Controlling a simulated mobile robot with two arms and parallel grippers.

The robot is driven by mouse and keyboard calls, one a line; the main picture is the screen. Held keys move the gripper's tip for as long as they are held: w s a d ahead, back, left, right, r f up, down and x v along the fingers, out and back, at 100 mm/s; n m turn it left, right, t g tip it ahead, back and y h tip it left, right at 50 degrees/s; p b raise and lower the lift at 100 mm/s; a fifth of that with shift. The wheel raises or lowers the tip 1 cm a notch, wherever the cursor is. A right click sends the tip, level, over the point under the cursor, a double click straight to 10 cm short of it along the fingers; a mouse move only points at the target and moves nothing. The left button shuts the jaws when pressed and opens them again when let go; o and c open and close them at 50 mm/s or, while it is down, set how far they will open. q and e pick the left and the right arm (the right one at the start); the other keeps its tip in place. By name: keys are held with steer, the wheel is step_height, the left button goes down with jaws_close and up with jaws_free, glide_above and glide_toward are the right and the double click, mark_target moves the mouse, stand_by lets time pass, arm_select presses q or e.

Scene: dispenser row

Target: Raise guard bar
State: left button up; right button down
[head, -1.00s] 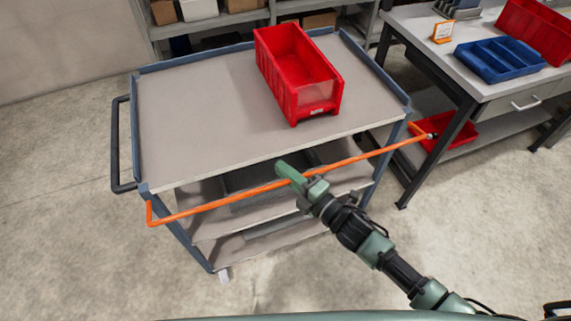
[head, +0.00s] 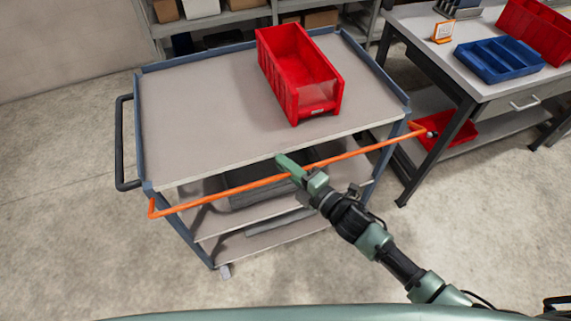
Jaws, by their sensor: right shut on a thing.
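The orange guard bar (head: 230,195) runs across the front of the grey cart (head: 205,110), a little below the front edge of its top shelf. Its ends bend back toward the cart's front corner posts. My right gripper (head: 292,170) is shut on the bar near its middle. The gripper hides the short stretch of bar that it holds. My left gripper does not show in the head view.
A red bin (head: 298,75) stands on the cart top toward the back right. A workbench (head: 480,85) with a blue tray (head: 498,60) stands to the right. Shelving (head: 225,25) is behind. The floor in front is clear.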

steer(key=shift+w, duration=0.1)
stand_by(0.8)
steer(key=c, duration=1.6)
jaws_free()
steer(key=shift+o, duration=0.7)
steer(key=shift+w, duration=0.1)
steer(key=p+v, duration=0.2)
steer(key=v, duration=0.7)
steer(key=b+v, duration=0.2)
steer(key=v, duration=0.6)
